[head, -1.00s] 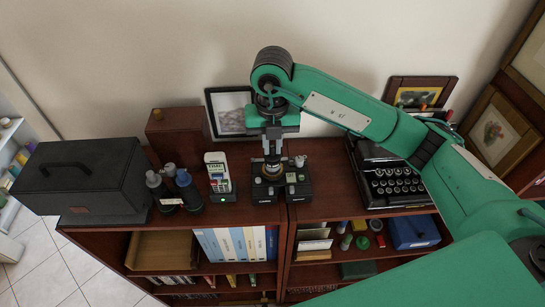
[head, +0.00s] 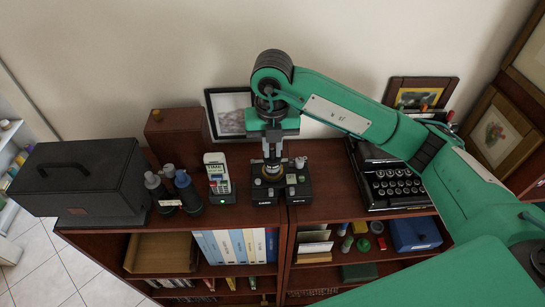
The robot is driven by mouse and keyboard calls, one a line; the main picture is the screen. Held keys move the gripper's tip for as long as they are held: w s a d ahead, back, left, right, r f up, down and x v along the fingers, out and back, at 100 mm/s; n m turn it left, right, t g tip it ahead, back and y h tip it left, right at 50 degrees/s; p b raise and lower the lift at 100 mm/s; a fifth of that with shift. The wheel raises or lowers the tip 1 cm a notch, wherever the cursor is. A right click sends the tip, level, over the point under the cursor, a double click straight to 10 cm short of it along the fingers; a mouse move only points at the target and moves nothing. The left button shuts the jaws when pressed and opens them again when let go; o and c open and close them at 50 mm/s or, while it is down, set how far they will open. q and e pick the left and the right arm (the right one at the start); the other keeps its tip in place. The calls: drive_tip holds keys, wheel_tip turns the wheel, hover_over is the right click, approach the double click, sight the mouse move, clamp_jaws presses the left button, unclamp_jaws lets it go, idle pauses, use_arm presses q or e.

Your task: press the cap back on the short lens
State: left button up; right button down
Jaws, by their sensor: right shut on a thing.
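My right gripper (head: 272,166) points straight down over the middle of the shelf top. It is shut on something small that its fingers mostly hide. Right below and around the fingertips stand small dark items (head: 264,193) with pale round parts on top. Another dark piece with a light top (head: 298,190) is beside them on the right. I cannot tell for certain which of these is the short lens and which is the cap, nor whether they touch. My left gripper is not in view.
A cordless phone in its dock (head: 219,180) and several dark bottles (head: 187,190) stand left of the gripper. A black case (head: 80,180) is at far left. A typewriter (head: 394,186) stands right. A picture frame (head: 230,113) leans behind.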

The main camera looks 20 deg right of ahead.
sight(273, 149)
idle(0.3)
drive_tip(key=c, duration=1.3)
unclamp_jaws()
drive_tip(key=shift+f, duration=0.1)
drive_tip(key=shift+c, duration=0.2)
drive_tip(key=shift+r+b, duration=0.35)
drive_tip(key=shift+r, duration=0.25)
wheel_tip(273, 149, up, 13)
drive_tip(key=b, duration=0.3)
drive_tip(key=shift+f, duration=0.15)
